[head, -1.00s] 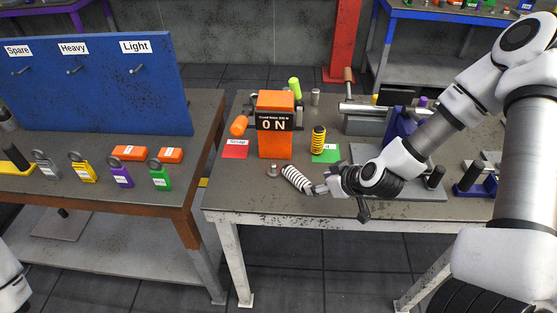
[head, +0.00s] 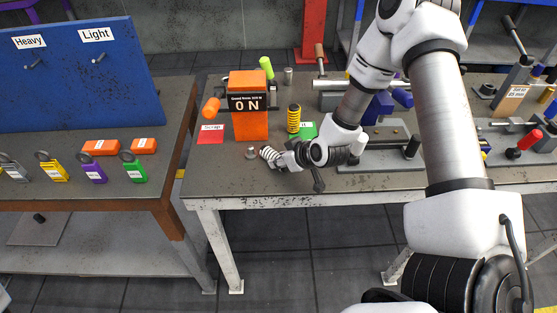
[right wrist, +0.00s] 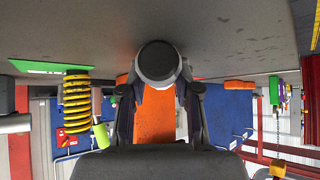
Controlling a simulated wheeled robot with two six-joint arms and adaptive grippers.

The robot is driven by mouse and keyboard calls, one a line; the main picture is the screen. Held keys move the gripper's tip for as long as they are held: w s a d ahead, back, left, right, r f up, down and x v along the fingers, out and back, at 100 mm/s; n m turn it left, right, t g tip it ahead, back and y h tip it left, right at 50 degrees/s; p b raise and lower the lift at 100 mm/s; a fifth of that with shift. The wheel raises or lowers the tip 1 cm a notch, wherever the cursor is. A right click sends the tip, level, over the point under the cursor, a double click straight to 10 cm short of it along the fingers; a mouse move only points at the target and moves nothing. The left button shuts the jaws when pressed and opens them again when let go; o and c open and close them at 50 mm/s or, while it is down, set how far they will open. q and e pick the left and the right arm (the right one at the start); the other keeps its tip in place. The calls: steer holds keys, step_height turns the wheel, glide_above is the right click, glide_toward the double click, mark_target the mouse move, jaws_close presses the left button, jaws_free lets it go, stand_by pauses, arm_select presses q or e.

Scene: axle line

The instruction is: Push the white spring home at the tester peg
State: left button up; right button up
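The white spring (head: 270,155) lies tilted at the tip of my right gripper (head: 284,158), just right of the short grey peg (head: 252,151) in front of the orange tester (head: 252,125). The tester's display (head: 247,104) reads 0 N. My right gripper is shut on the spring's near end. In the right wrist view, the fingers (right wrist: 157,95) close on both sides of a round grey end (right wrist: 157,62), which hides the spring and peg behind it. I cannot tell whether the spring touches the peg. My left gripper is out of view.
A red scrap mat (head: 211,135) lies left. A grey plate fixture (head: 380,154) is under my right arm. The front bench edge is clear.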

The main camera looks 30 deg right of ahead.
steer(key=shift+w+a+f, duration=0.1)
steer(key=shift+w+f, duration=0.05)
steer(key=shift+w, duration=0.05)
jaws_close()
